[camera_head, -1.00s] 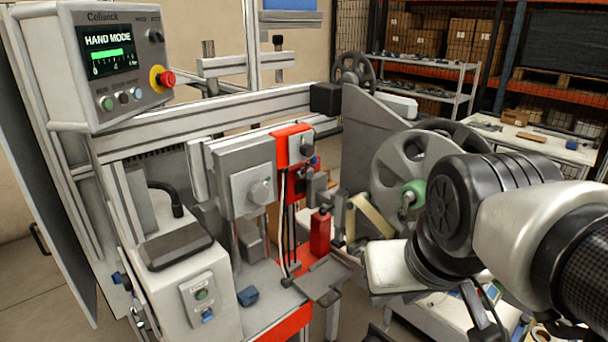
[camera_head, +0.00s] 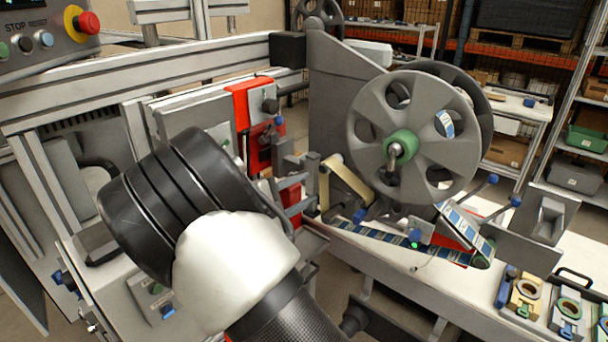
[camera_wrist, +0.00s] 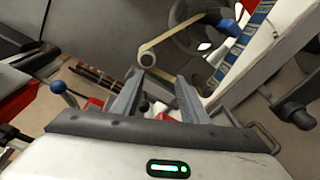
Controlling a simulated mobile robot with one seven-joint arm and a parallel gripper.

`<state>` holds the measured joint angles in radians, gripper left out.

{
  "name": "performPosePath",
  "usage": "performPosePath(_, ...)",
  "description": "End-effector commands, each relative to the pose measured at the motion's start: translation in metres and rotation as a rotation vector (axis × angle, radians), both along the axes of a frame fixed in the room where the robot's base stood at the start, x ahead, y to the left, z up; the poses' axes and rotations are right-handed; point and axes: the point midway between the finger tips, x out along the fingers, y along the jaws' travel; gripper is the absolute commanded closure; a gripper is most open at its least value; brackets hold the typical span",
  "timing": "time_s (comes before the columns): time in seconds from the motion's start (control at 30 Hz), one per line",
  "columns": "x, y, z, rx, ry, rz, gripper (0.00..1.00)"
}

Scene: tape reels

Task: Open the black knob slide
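I cannot make out the dark knob in the wrist view.
A large grey reel (camera_head: 365,125) with a green hub stands right of the slides. A tan belt (camera_head: 347,182) runs close to the gripper, and it also shows in the wrist view (camera_wrist: 178,32). A blue ball knob (camera_wrist: 58,88) is left of the fingers. A white bench (camera_head: 400,280) lies right.

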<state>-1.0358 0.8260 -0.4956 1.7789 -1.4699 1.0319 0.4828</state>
Motion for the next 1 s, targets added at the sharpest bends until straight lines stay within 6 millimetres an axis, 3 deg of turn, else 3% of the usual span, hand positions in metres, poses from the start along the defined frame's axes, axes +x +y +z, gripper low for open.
performPosePath(0.03, 0.005, 0.026, -0.012, -0.061, -0.017, 0.067, 0.6)
performPosePath(0.1, 0.01, 0.05, -0.018, -0.116, -0.04, 0.132, 0.6)
performPosePath(0.27, 0.015, 0.076, -0.024, -0.171, -0.064, 0.203, 0.6)
performPosePath(0.7, 0.068, 0.049, -0.023, -0.173, -0.064, 0.205, 0.6)
performPosePath(1.0, 0.081, 0.043, -0.024, -0.173, -0.061, 0.205, 0.6)
